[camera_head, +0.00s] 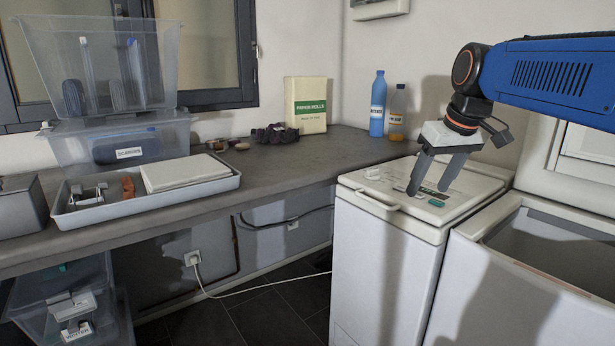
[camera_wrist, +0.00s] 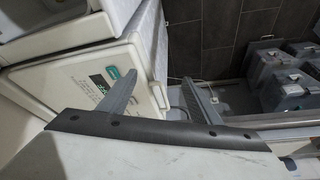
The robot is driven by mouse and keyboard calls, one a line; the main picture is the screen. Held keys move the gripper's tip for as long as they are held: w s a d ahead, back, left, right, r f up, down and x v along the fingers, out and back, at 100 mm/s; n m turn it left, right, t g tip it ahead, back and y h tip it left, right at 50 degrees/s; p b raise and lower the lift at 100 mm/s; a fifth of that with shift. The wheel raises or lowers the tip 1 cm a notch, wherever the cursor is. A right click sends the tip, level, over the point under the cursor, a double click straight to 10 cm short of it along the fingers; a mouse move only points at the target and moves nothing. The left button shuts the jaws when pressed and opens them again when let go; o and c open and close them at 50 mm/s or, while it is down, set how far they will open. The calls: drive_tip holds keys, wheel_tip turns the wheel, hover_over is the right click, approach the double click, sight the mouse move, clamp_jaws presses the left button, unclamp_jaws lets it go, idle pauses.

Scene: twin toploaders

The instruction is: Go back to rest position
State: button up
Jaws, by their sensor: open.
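My gripper (camera_head: 430,174) hangs from my blue arm at the right of the head view. Its two grey fingers point down and stand apart, with nothing between them. It is over the lid of the closed white toploader (camera_head: 378,252), near the lid's control panel. I cannot tell exactly how high it is above the lid. In the wrist view, the open fingers (camera_wrist: 158,97) show with the toploader's lid (camera_wrist: 85,75) behind the left one and the floor beyond.
An open white toploader (camera_head: 535,275) stands at the right. The grey counter (camera_head: 290,165) holds a tray (camera_head: 150,208), stacked clear bins (camera_head: 110,140), a paper box (camera_head: 306,105), a blue bottle (camera_head: 377,108) and an orange bottle (camera_head: 397,115). A white cable (camera_head: 235,292) crosses the dark floor.

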drive_tip(key=s+d+f+m+h, duration=0.1)
drive_tip(key=s+f+m, duration=0.2)
drive_tip(key=s+f, duration=2)
drive_tip(key=shift+s+d+f+t, duration=0.3)
drive_tip(key=shift+s+d, duration=0.1)
drive_tip(key=shift+s, duration=0.5)
drive_tip(key=shift+r, duration=0.15)
